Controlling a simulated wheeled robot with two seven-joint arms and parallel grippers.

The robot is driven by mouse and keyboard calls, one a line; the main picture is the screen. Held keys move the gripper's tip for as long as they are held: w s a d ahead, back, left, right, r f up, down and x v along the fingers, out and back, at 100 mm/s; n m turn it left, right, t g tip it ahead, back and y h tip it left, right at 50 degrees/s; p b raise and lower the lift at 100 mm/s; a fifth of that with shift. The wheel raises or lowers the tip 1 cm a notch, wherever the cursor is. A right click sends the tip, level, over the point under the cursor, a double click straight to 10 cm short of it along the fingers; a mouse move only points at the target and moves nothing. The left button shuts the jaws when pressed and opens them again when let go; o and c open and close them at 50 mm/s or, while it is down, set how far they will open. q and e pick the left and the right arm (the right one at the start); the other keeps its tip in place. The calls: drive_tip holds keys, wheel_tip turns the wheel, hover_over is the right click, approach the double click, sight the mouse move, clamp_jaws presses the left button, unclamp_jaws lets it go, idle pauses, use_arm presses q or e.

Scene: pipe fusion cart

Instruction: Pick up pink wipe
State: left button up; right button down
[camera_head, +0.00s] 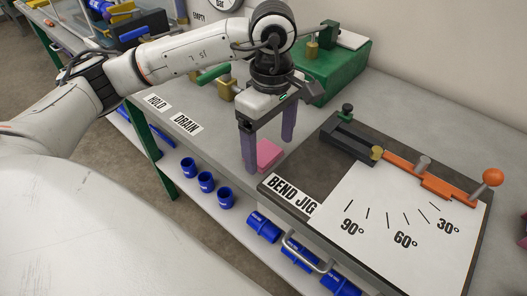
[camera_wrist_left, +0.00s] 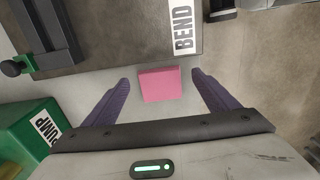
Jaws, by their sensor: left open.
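The pink wipe (camera_head: 269,153) lies on the grey bench top beside the bend jig in the head view, partly behind a finger of my left gripper. In the left wrist view the pink wipe (camera_wrist_left: 160,84) is a small pink block between the two fingertips, with a gap on each side. My left gripper (camera_head: 268,153) is open and points down over the wipe, with its purple fingers on either side. It also shows in the left wrist view (camera_wrist_left: 160,80). Whether the fingertips touch the bench, I cannot tell. My right gripper is not in view.
The bend jig board (camera_head: 400,225) with an orange lever (camera_head: 415,172) lies close to the right of the gripper. A green pump box (camera_head: 335,68) stands behind it. Several blue fittings (camera_head: 206,182) sit on the lower shelf. The bench's front edge is near.

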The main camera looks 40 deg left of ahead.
sight(270, 157)
use_arm(q)
drive_tip(key=shift+f, duration=0.95)
drive_tip(key=shift+c, duration=0.3)
drive_tip(key=c, duration=1)
drive_tip(key=shift+c, duration=0.2)
drive_tip(key=shift+r, duration=0.15)
wheel_tip(270, 157, up, 10)
